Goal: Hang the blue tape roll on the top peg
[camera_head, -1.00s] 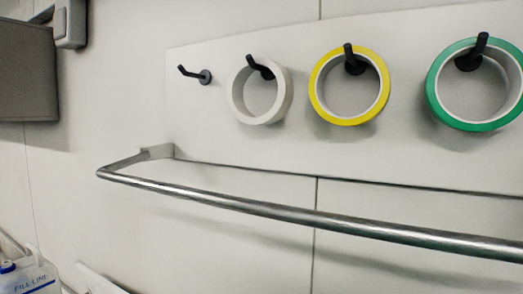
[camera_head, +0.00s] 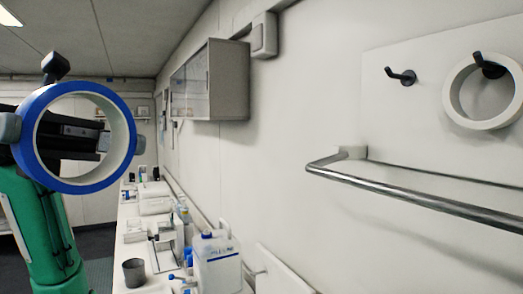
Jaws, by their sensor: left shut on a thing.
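The blue tape roll (camera_head: 32,112), blue outside with a white inner ring, is held up at the left, its round opening facing me. My left gripper (camera_head: 74,137) is shut on it, with grey fingertips at its left and right sides; the dark gripper body shows through the opening. An empty black peg (camera_head: 402,76) sticks out of the white wall panel (camera_head: 400,115) at the right, well apart from the roll. My right gripper is not in view.
A white tape roll (camera_head: 453,98) hangs on another peg at the right edge. A metal rail (camera_head: 420,200) juts out below the panel. A wall cabinet (camera_head: 228,80) is in the middle. A cluttered bench holds a white jug (camera_head: 217,265) and dark cup (camera_head: 134,271).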

